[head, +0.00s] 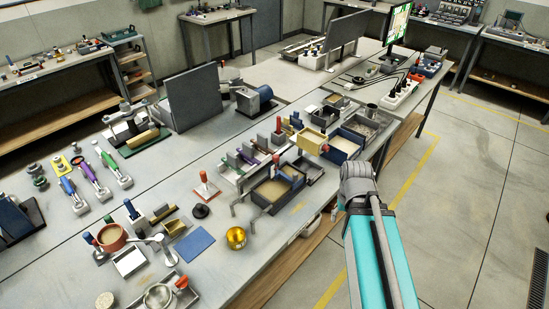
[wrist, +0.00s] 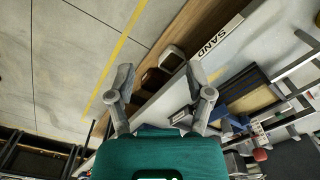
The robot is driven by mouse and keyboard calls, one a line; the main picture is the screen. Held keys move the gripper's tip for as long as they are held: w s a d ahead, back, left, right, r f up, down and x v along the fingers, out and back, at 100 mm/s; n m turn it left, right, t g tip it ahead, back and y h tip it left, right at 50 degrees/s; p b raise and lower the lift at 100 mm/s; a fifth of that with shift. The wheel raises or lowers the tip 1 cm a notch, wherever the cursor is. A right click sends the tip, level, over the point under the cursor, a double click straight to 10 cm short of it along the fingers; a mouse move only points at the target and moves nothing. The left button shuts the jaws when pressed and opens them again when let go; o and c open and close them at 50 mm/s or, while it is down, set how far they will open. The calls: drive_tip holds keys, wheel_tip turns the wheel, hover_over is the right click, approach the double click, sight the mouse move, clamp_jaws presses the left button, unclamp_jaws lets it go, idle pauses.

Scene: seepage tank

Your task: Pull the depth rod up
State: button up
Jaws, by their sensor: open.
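My gripper (wrist: 159,68) is open and empty in the wrist view. Its two grey fingers are spread over the table's front edge and the floor, with nothing between them. In the head view my teal arm stands at the table's front right and its fingers are mostly hidden. A dark open tank with a sandy fill (head: 292,178) stands near the table's front edge, left of my arm. A sand-filled tank (wrist: 262,98) also shows in the wrist view, right of the fingers and apart from them. I cannot make out for certain which piece is the depth rod.
Coloured upright pieces (head: 247,156) crowd the rack behind the tank. A yellow box (head: 310,139) and a blue bin (head: 343,148) stand right of it. A gold ball (head: 236,238) and a blue mat (head: 195,246) lie to the left. The floor right of the table is clear.

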drive_tip(key=m+t+y+b, duration=0.6)
drive_tip(key=m+y+b, duration=1.1)
drive_tip(key=m, duration=0.4)
approach(275, 156)
drive_tip(key=s+d+f+b, duration=0.1)
drive_tip(key=s+d+f, duration=0.1)
drive_tip(key=d, duration=0.1)
drive_tip(key=shift+w+d+r+m, duration=0.4)
drive_tip(key=shift+r+m, duration=0.2)
drive_tip(key=shift+r, duration=0.1)
drive_tip(key=shift+a, duration=0.1)
drive_tip(key=x, duration=1.3)
drive_tip(key=shift+w+a, duration=0.25)
drive_tip(key=shift+a, duration=0.05)
clamp_jaws()
